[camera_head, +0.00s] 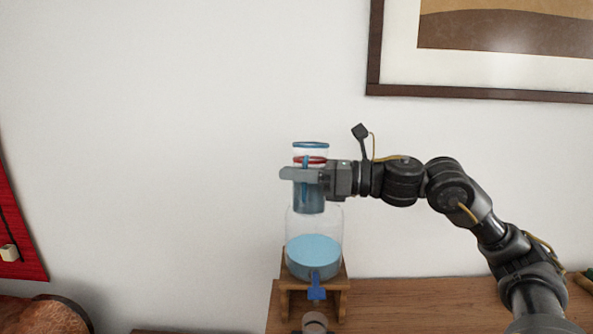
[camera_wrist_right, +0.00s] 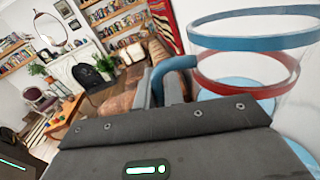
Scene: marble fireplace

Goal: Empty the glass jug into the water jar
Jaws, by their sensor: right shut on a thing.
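The glass jug (camera_head: 309,200) has a blue rim, a red band and blue-tinted water inside. My right gripper (camera_head: 305,174) is shut on the jug and holds it upright, above the water jar. The water jar (camera_head: 314,258) is a clear round vessel with light blue water in its lower part and a blue tap in front. The jug's lower end shows just above or overlapping the jar's mouth; the exact gap cannot be told. In the right wrist view the jug's rim (camera_wrist_right: 255,42) and blue handle (camera_wrist_right: 174,64) are close to the gripper. My left gripper is not in view.
The jar stands on a small wooden stand (camera_head: 285,284) on a wooden tabletop (camera_head: 400,296). A small round cup-like thing (camera_head: 314,322) is below the tap. A framed picture (camera_head: 500,95) hangs on the wall at upper right. The tabletop right of the stand looks mostly clear.

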